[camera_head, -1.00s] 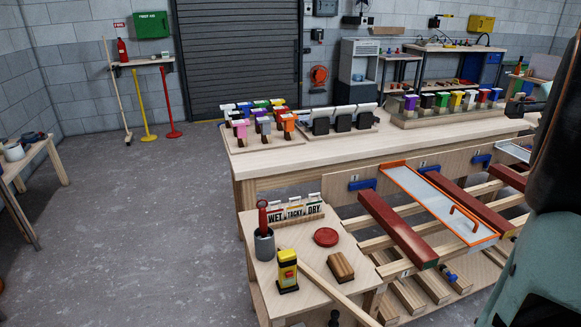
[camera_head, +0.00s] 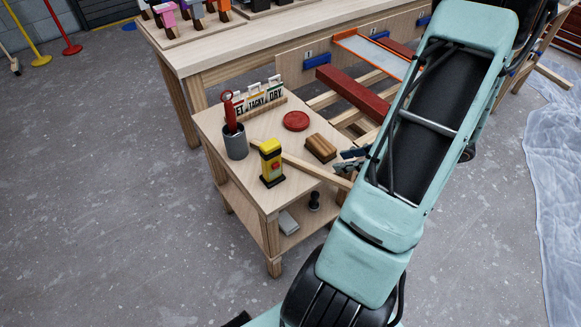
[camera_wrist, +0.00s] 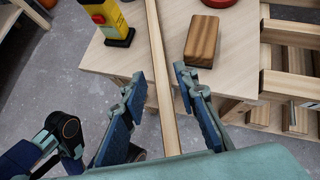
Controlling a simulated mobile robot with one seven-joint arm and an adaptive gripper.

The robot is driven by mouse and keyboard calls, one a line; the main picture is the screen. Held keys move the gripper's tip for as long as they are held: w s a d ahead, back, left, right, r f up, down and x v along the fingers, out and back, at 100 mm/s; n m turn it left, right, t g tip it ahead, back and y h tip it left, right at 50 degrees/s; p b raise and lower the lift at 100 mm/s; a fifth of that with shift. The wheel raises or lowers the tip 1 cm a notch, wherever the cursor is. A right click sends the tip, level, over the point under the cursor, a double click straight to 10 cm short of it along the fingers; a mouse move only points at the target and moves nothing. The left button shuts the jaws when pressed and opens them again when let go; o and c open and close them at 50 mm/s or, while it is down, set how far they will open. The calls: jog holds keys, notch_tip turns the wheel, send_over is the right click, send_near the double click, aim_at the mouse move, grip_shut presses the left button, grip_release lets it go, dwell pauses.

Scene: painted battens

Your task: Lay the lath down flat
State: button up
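The lath (camera_head: 312,168) is a long, thin strip of pale bare wood. It runs across the small side table, from behind the yellow device past the front right edge towards my arm. In the wrist view the lath (camera_wrist: 160,60) passes between the two blue finger pads of my gripper (camera_wrist: 158,78). The gripper is open around it, with a gap showing on the left side and a smaller one on the right. In the head view my gripper (camera_head: 352,160) is at the table's right edge, partly hidden by my forearm. Whether the lath lies fully flat I cannot tell.
On the side table (camera_head: 225,125) stand a yellow device (camera_head: 271,160), a grey cup (camera_head: 235,143), a brown wooden block (camera_head: 320,148), a red disc (camera_head: 296,121) and a WET/TACKY/DRY sign (camera_head: 262,95). A red batten (camera_head: 352,94) lies on the rack behind.

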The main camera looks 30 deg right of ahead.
jog(key=b, duration=0.1)
send_near(310, 166)
jog(key=shift+w+a+f+m+t, duration=0.15)
jog(key=shift+w+a+f, duration=0.15)
jog(key=shift+w+f, duration=0.2)
jog(key=shift+w+a+f+m+t, duration=0.15)
jog(key=shift+w+a+f, duration=0.25)
jog(key=shift+w, duration=0.1)
jog(key=shift+f+b+x, duration=0.25)
jog(key=shift+b+x, duration=0.75)
jog(key=shift+x, duration=1.75)
jog(key=shift+s, duration=0.2)
jog(key=shift+c, duration=0.5)
grip_shut()
